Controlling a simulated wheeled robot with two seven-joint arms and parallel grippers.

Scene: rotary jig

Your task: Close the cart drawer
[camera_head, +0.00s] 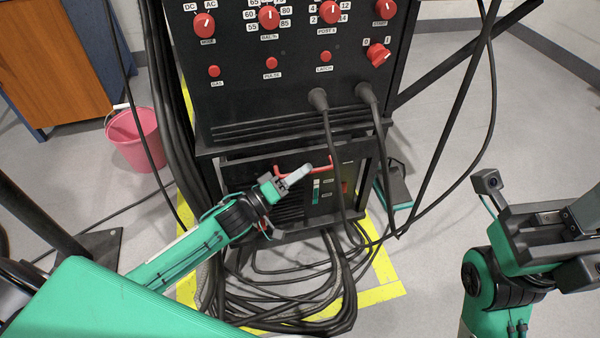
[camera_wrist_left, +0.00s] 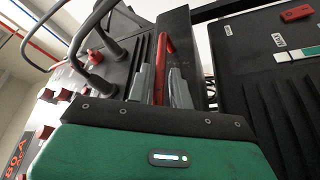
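The black cart (camera_head: 285,95) stands upright in the middle of the head view. Its drawer (camera_head: 330,198) is in the lower section, with a red bar handle (camera_head: 318,167) across its front. My left gripper (camera_head: 299,175) is at this handle. In the left wrist view, the red handle (camera_wrist_left: 162,50) runs between the two grey fingers (camera_wrist_left: 163,88), which are close on both sides of it; they look shut on it. How far the drawer stands out is hard to tell. My right gripper (camera_head: 560,240) is far right, away from the cart, its fingertips unclear.
Thick black cables (camera_head: 335,140) hang from the panel past the drawer's right side. More cables (camera_head: 290,300) lie coiled on the floor below, inside a yellow floor marking (camera_head: 385,292). A pink bucket (camera_head: 134,140) stands left. The floor at right is mostly clear.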

